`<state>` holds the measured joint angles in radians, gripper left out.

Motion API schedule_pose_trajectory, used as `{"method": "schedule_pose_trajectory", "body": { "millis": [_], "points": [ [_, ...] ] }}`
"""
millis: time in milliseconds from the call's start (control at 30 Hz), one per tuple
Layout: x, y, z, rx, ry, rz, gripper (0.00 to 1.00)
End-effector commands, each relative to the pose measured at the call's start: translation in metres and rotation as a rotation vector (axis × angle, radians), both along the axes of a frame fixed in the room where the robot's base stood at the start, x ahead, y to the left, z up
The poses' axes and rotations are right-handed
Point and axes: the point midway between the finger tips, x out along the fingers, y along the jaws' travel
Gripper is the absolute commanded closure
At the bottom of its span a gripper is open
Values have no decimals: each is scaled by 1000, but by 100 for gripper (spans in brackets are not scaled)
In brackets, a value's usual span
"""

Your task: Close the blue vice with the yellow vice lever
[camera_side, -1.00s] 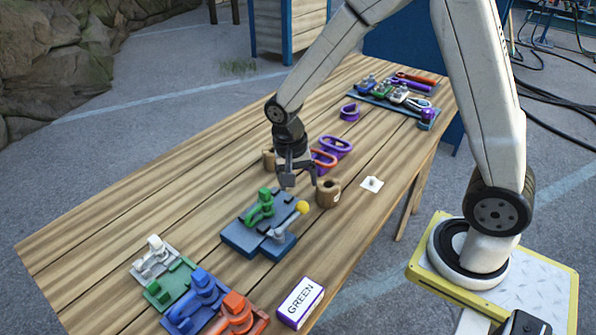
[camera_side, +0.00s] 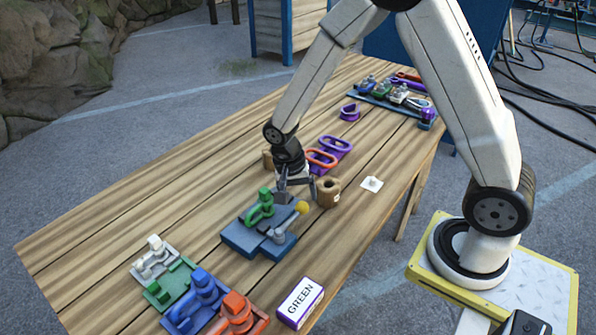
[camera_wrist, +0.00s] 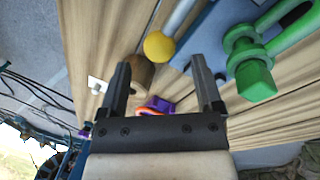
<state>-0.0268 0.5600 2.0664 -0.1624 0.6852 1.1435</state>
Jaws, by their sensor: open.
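The blue vice (camera_side: 243,239) sits on the wooden table with a green clamp-like part (camera_side: 262,208) on top. Its lever has a yellow ball end (camera_side: 302,207) and stands tilted at the right side of the vice. The yellow ball also shows in the wrist view (camera_wrist: 159,46), with a grey rod leading up from it. My gripper (camera_side: 296,195) is open and empty, just behind the vice, close to the lever. In the wrist view my gripper's two fingers (camera_wrist: 163,90) are spread apart, with the ball beyond and between them. The vice jaws' gap cannot be made out.
Wooden cylinders (camera_side: 328,192) stand right beside and behind my gripper. Orange and purple rings (camera_side: 322,158) lie behind it. The table's left side is clear.

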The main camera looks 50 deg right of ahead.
Motion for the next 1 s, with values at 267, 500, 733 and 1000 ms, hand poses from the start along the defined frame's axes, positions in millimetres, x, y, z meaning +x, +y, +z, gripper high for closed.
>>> {"method": "schedule_pose_trajectory", "body": {
  "millis": [267,500,733,1000],
  "points": [
    [-5,-3,-27,0,1,0,17],
    [-5,-3,-33,1,-1,0,17],
    [-5,-3,-33,1,-1,0,26],
    [-5,-3,-33,1,-1,0,100]
  ]
}}
